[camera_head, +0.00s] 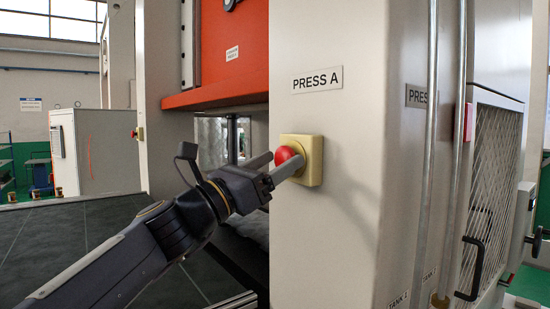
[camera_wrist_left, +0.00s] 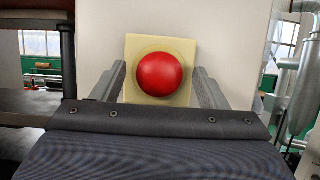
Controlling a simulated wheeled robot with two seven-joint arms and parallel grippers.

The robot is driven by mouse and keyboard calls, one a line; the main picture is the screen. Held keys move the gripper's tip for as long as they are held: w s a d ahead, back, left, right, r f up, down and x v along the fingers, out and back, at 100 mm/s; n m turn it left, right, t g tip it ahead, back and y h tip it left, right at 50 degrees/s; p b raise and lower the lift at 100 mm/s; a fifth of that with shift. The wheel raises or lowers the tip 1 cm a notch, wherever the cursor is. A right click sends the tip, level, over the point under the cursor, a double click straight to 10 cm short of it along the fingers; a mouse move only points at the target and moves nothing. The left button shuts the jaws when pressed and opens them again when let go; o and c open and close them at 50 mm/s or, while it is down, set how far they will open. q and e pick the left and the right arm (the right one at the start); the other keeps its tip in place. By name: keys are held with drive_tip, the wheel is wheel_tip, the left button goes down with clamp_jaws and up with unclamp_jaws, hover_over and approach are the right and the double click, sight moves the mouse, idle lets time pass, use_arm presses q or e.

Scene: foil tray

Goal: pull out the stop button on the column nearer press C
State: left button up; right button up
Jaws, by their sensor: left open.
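A red mushroom stop button (camera_head: 285,154) sits on a yellow square box (camera_head: 315,160) on the near pale column (camera_head: 330,215). The sign above it reads PRESS A (camera_head: 317,79). My left gripper (camera_head: 277,162) is open, its two fingers pointing at the column on either side of this button. In the left wrist view the red button (camera_wrist_left: 160,74) lies between the open fingers (camera_wrist_left: 160,82), with a gap on each side. I cannot tell whether the fingertips touch the yellow box (camera_wrist_left: 143,46). No sign naming press C is readable. My right gripper is out of view.
A smaller red button on a yellow box (camera_head: 138,133) is on a farther column at left. A partly hidden PRESS sign (camera_head: 418,96) is on the near column's right face, beside vertical pipes (camera_head: 428,150). A mesh guard (camera_head: 495,150) stands at right. An orange press body (camera_head: 235,50) is behind.

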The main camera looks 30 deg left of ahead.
use_arm(q)
drive_tip(key=shift+w, duration=0.15)
drive_tip(key=c, duration=1.3)
drive_tip(key=shift+s+a, duration=0.15)
drive_tip(key=shift+s, duration=0.35)
drive_tip(key=shift+c, duration=0.2)
drive_tip(key=o, duration=1.3)
drive_tip(key=shift+s+a, duration=0.1)
drive_tip(key=shift+s, duration=0.1)
drive_tip(key=shift+o, duration=0.2)
